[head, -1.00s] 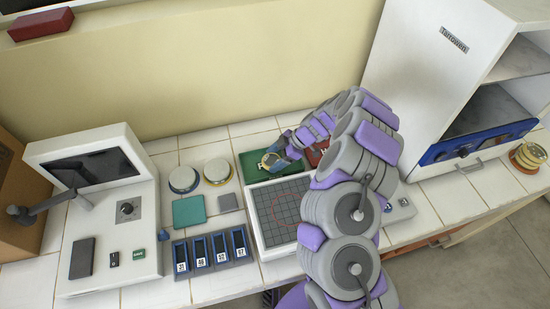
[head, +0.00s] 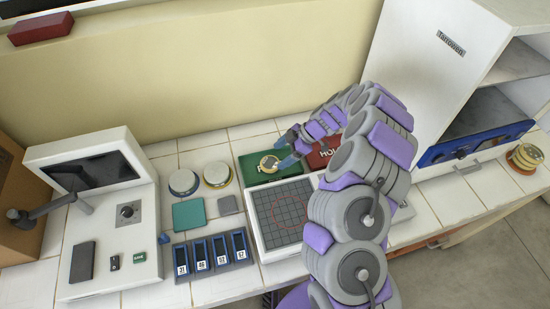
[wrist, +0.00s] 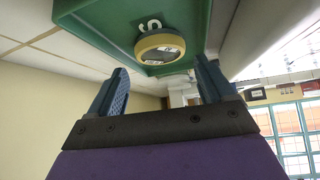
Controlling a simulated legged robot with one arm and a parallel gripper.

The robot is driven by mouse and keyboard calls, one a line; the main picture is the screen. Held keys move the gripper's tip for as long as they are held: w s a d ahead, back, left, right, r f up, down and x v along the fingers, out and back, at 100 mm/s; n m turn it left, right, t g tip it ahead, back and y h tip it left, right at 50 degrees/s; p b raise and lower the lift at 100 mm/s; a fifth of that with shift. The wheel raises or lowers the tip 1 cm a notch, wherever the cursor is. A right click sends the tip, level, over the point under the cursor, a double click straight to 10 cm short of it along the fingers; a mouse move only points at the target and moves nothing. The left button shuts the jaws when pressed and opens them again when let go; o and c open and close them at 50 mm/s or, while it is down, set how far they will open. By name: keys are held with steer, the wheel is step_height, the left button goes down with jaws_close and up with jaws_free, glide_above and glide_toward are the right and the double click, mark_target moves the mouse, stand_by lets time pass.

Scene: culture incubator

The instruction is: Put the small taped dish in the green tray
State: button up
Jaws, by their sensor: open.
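The small taped dish (head: 268,163), round with a yellow band and a pale top, lies in the green tray (head: 250,158) behind the gridded plate. My gripper (head: 288,148) is open and empty. It is just to the right of the dish, apart from it. In the wrist view my gripper's two blue fingers (wrist: 160,88) are spread wide with nothing between them.
A red tray (head: 322,154) sits right of the green one, partly behind my arm. The gridded plate (head: 283,210) lies in front. Two round dishes (head: 184,182), a teal square (head: 188,215) and several numbered slots (head: 212,252) are to the left. A white incubator (head: 430,80) stands right.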

steer(key=s+v, duration=0.1)
steer(key=v, duration=0.6)
steer(key=s+a+r+m+g+h, duration=0.1)
steer(key=s+a+r+m, duration=0.2)
steer(key=s+r, duration=0.55)
steer(key=s+a+r+m+h, duration=0.1)
steer(key=s+a+r+m, duration=0.1)
steer(key=s+r, duration=0.65)
steer(key=s+d+m+h, duration=0.2)
steer(key=s+d+m, duration=0.2)
steer(key=s, duration=0.3)
steer(key=s+d+r+m+h, duration=0.1)
steer(key=s+d+m, duration=0.3)
steer(key=s, duration=0.4)
steer(key=s+d+r+m+h, duration=0.1)
steer(key=s+d+m+h, duration=0.2)
steer(key=s+m, duration=0.3)
steer(key=shift+s+d+r+m, duration=0.3)
steer(key=shift+s+d, duration=0.2)
steer(key=shift+s, duration=0.7)
